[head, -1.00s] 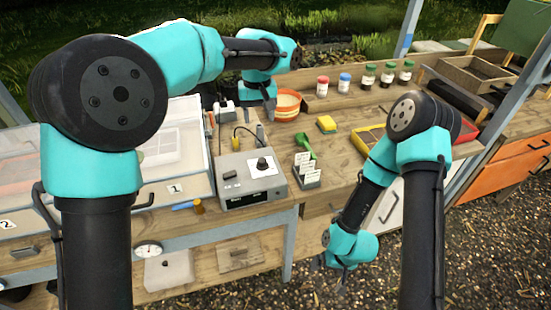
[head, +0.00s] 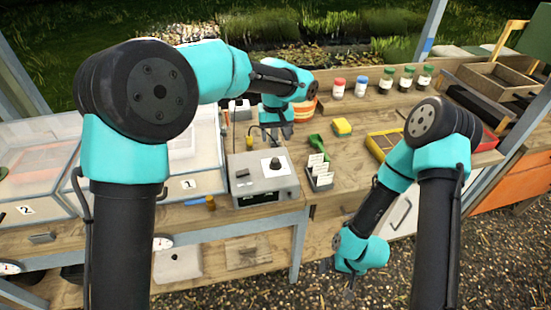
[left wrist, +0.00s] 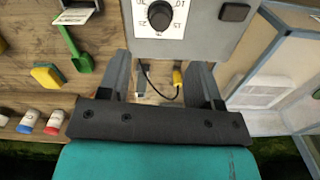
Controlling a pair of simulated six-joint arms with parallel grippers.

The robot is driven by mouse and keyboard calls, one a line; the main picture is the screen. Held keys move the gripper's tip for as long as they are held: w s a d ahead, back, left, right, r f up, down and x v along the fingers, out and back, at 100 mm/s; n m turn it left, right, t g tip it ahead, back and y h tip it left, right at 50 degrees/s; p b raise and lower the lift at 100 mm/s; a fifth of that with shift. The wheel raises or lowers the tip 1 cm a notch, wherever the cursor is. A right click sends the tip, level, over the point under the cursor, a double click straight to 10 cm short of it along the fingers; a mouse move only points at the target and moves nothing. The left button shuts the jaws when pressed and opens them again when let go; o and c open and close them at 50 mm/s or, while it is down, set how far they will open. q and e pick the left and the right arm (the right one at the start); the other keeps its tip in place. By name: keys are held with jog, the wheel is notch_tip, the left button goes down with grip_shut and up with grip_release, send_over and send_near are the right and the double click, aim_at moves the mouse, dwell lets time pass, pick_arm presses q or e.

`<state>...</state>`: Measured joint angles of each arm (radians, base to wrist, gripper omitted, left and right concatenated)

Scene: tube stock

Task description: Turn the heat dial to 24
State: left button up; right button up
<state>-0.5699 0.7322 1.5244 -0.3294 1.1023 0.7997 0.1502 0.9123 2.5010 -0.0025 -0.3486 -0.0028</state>
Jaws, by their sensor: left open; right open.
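The grey control box (head: 245,196) stands on the wooden bench, a dark display on its front. Its heat dial (head: 275,163) is a black knob on a white plate on the box top. In the left wrist view the dial plate (left wrist: 146,26) shows at the top edge with printed numbers upside down and partly cut off; I cannot read the setting. My left gripper (head: 272,134) is open and empty just behind the box, apart from the knob. It also shows in the left wrist view (left wrist: 160,78). My right gripper (head: 337,280) is open and low, away from the bench.
A black button (head: 242,173) sits left of the dial. White labels (head: 319,170) stand right of the box. A green scoop (head: 316,143), a sponge (head: 343,127) and capped jars (head: 361,88) lie further back. Clear bins (head: 195,165) stand to the left.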

aim_at(276, 160)
pick_arm(q)
notch_tip(276, 160, down, 10)
dwell(0.4)
jog(key=c, duration=0.9)
